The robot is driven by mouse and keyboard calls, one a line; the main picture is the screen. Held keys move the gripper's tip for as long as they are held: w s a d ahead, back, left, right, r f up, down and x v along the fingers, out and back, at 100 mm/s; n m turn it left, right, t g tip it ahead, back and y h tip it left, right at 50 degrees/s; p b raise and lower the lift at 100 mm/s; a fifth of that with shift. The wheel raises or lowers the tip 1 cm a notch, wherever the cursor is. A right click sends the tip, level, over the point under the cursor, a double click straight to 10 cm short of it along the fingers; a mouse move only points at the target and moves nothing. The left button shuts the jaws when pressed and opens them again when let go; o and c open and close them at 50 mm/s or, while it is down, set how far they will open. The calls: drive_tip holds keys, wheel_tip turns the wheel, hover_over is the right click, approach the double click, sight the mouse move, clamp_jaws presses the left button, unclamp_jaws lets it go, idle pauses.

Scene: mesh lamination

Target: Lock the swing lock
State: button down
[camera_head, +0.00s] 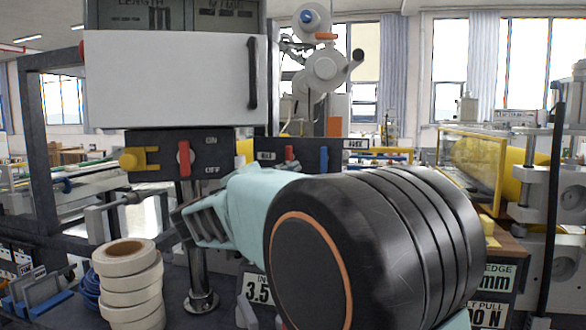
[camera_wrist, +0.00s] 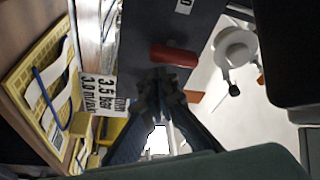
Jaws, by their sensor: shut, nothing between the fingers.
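A dark control box (camera_head: 208,170) with ON and OFF markings carries a red upright lever (camera_head: 184,158). A yellow latch-like part (camera_head: 138,160) sticks out at the box's left end. I cannot tell for sure which part is the swing lock. A second dark panel to the right has a small red handle (camera_head: 289,153) and a blue handle (camera_head: 323,158). My gripper (camera_head: 186,218) is shut and empty, below the control box in the head view. In the wrist view its fingertips (camera_wrist: 158,82) appear just below a red handle (camera_wrist: 174,55); contact is not visible.
A stack of cream tape rolls (camera_head: 130,285) stands at lower left. A chrome post (camera_head: 199,265) stands near my fingers. White rollers (camera_head: 325,68) are behind the panels. A yellow-framed guard (camera_head: 472,165) stands at right. My arm hides much of the lower middle.

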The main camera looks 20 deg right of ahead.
drive_tip(key=v, duration=1.1)
drive_tip(key=shift+s, duration=0.2)
